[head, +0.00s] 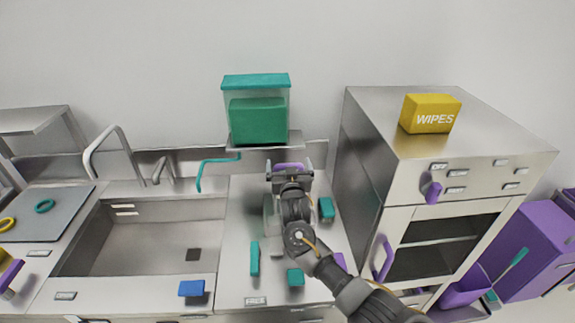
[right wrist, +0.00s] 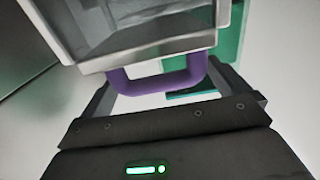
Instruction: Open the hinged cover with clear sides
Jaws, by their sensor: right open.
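The hinged cover with clear sides (right wrist: 140,30) fills the top of the right wrist view, with a grey frame and a purple handle (right wrist: 160,84) on its near edge. In the head view the purple handle (head: 288,166) shows just past my right gripper (head: 289,172). A pale, see-through part (head: 268,212) shows beside my right arm, and the arm hides most of what is there. My right gripper (right wrist: 160,95) is open, with its fingers on either side of the handle. Whether they touch it is unclear. My left gripper is not in view.
A clear bin with a teal lid (head: 256,82) and green contents stands on a shelf behind. A steel oven (head: 365,150) with a yellow wipes box (head: 430,113) is at right. A sink (head: 150,235) is at left. Teal blocks (head: 326,208) lie on the counter.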

